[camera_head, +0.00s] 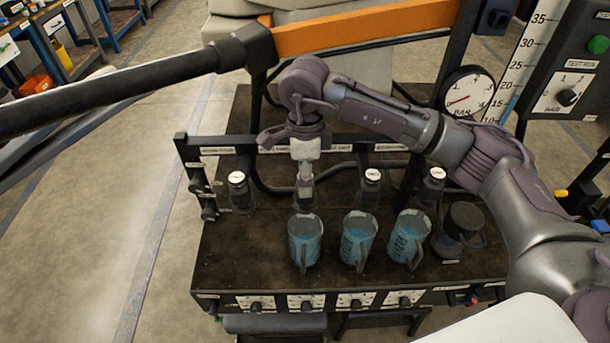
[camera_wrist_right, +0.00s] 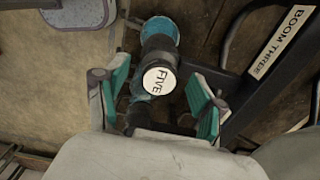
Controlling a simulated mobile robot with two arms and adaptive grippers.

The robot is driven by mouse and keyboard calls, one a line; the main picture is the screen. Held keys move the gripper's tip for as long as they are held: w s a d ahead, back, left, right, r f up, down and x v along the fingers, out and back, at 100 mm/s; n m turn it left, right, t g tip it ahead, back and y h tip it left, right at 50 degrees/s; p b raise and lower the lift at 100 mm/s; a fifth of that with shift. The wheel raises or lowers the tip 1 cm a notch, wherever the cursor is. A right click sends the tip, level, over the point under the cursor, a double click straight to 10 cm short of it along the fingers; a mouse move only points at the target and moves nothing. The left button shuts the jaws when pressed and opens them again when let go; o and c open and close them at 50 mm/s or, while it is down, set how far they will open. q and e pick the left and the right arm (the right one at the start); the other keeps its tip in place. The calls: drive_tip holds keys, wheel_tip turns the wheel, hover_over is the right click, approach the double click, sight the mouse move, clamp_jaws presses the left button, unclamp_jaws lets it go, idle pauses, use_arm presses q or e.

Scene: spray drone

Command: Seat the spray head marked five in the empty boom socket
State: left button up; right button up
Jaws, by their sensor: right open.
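In the right wrist view, a dark spray head with a white round cap reading FIVE (camera_wrist_right: 158,81) stands between the two fingers of my right gripper (camera_wrist_right: 160,88). The fingers are open, with a visible gap on each side of the cap. In the head view my right gripper (camera_head: 304,190) points down at the rack, behind the leftmost jug, and mostly hides the head under it. Other white-capped spray heads hang on the rack at left (camera_head: 238,192), middle (camera_head: 370,189) and right (camera_head: 432,187). I cannot make out an empty socket. My left gripper is not in view.
Three jugs of blue liquid, at left (camera_head: 304,241), middle (camera_head: 357,241) and right (camera_head: 406,240), stand in front of the rack. A dark jug (camera_head: 461,228) stands right of them. A BOOM THREE label (camera_wrist_right: 277,44) is beside the gripper. A black pole (camera_head: 125,88) crosses the upper left.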

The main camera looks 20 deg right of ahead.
wheel_tip(320, 180, up, 11)
drive_tip(key=shift+r, duration=0.15)
idle(0.8)
